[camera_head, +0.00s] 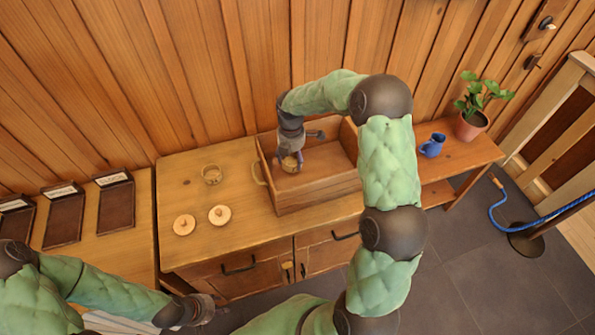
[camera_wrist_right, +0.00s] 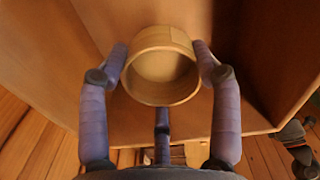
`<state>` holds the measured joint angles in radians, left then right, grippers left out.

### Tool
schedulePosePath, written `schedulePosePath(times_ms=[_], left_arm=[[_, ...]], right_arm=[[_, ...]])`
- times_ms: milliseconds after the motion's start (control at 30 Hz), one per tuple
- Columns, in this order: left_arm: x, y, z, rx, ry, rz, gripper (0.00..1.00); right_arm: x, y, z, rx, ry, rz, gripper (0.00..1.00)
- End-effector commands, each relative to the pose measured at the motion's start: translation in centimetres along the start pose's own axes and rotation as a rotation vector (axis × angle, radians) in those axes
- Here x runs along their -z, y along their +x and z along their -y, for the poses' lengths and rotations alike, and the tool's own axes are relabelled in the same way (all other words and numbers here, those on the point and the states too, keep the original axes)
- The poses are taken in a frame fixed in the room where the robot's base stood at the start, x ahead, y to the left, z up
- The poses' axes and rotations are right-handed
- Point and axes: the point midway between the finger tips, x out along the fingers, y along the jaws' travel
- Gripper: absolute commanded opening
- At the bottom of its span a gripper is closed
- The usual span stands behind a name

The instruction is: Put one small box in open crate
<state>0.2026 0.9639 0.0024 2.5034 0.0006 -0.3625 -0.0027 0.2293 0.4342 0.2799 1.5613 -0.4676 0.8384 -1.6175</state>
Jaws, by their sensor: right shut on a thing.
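A small round wooden box (camera_wrist_right: 162,88) is between the fingers of my right gripper (camera_wrist_right: 163,70). The gripper is shut on it, and the box's open round mouth faces the wrist camera. In the head view the gripper (camera_head: 290,150) points down into the left part of the open wooden crate (camera_head: 318,190), with the small box (camera_head: 290,165) at its fingertips inside the walls. I cannot tell whether the box touches the crate floor.
Two round wooden lids (camera_head: 184,224) (camera_head: 219,215) lie on the cabinet top (camera_head: 245,225). A blue mug (camera_head: 432,146) and a potted plant (camera_head: 471,126) stand to the right. Dark trays (camera_head: 65,216) lie on the left surface. A rope post (camera_head: 527,242) stands on the floor at right.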

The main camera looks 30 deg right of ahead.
Motion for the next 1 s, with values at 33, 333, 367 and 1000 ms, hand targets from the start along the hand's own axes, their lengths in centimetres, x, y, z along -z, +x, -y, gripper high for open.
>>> schedulePosePath(times_ms=[33,333,367,1000], left_arm=[[0.0,0.2,0.1,0.000,0.000,0.000,0.40],[0.0,0.8,0.3,0.000,0.000,0.000,0.40],[0.0,0.9,0.3,0.000,0.000,0.000,0.40],[0.1,1.6,0.6,0.000,0.000,0.000,0.40]], right_arm=[[0.1,1.1,0.1,0.005,-0.001,-0.001,0.44],[0.0,4.1,0.0,0.001,0.001,-0.001,0.44],[0.0,4.5,0.1,0.002,0.001,-0.001,0.44],[0.1,8.4,0.0,0.001,0.001,0.000,0.44]])
